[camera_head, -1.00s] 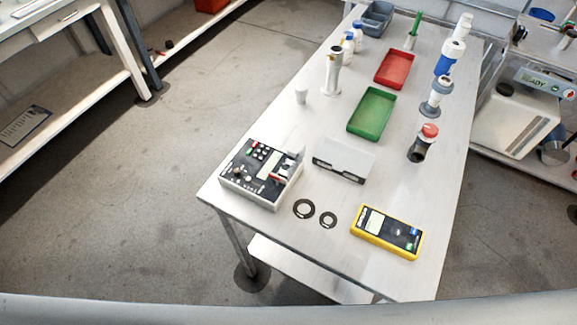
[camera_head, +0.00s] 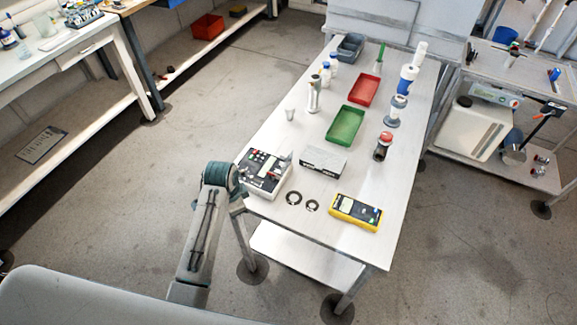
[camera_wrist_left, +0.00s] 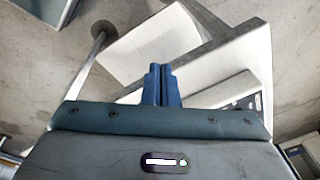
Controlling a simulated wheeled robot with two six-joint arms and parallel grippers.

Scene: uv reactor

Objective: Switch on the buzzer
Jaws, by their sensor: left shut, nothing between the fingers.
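The control box (camera_head: 264,182), white with a black panel of buttons and switches, sits at the near left corner of the long table. A yellow handheld meter (camera_head: 356,212) lies to its right near the table edge. I cannot tell which part is the buzzer switch. My right gripper is not in view.
Two dark rings (camera_head: 294,198) lie between box and meter, in front of a grey-white case (camera_head: 324,160). A green tray (camera_head: 345,126), a red tray (camera_head: 363,90) and several bottles stand farther back. Floor is clear left of the table (camera_head: 308,232).

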